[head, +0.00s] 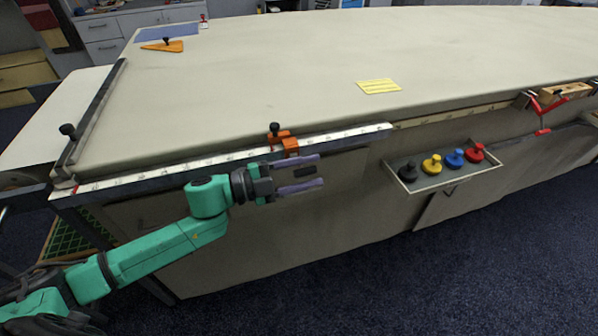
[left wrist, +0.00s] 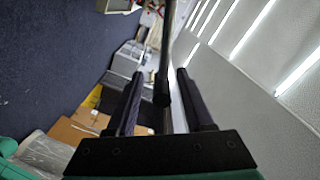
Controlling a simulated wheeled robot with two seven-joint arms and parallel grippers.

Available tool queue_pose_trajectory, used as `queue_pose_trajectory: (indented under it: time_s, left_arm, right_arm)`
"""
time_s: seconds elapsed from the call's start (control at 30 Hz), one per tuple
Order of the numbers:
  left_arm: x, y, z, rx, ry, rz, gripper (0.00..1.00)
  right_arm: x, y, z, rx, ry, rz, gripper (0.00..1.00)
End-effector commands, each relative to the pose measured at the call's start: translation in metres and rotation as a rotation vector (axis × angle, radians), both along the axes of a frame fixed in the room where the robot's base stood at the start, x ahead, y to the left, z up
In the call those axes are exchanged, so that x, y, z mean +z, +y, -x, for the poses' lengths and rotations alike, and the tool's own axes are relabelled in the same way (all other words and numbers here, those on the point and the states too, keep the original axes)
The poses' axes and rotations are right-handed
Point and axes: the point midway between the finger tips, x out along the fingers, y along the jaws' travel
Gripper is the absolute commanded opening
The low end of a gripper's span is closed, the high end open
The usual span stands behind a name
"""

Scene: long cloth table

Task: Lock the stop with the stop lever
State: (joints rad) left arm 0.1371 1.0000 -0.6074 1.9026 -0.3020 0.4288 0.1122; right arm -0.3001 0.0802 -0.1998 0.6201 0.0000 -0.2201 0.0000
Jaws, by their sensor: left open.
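The orange stop (head: 289,145) sits on the pale scale rail (head: 230,153) along the table's front edge. A black knob (head: 274,127) stands on it. I cannot make out its lever separately or tell its setting. My left gripper (head: 321,169) is open, just below and in front of the stop in the head view, with its fingers pointing right. In the left wrist view, a dark bar with a blunt black end (left wrist: 162,95) appears between the two fingers; I cannot tell what it is or whether they touch it. My right gripper is not in view.
A tray (head: 440,182) with black, yellow, blue and red knobs hangs on the table's front, right of my gripper. A red piece (head: 547,104) is farther right along the edge. A yellow note (head: 378,86) and an orange triangle (head: 163,46) lie on the otherwise mostly clear tabletop.

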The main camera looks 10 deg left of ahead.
Motion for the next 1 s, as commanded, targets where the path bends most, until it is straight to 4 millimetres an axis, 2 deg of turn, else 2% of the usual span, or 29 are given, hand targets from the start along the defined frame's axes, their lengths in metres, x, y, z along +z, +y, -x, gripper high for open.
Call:
queue_pose_trajectory:
  time_s: [0.27, 0.6, 1.0]
  left_arm:
    - [-0.002, 0.011, 0.006, 0.003, 0.005, 0.000, 0.52]
    - [-0.002, 0.051, 0.033, 0.000, 0.005, -0.002, 0.52]
    - [0.001, 0.101, 0.064, 0.002, 0.005, -0.001, 0.52]
  right_arm:
    - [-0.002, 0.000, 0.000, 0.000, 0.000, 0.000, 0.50]
    - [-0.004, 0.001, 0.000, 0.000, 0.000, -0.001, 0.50]
    - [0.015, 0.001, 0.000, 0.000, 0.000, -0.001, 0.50]
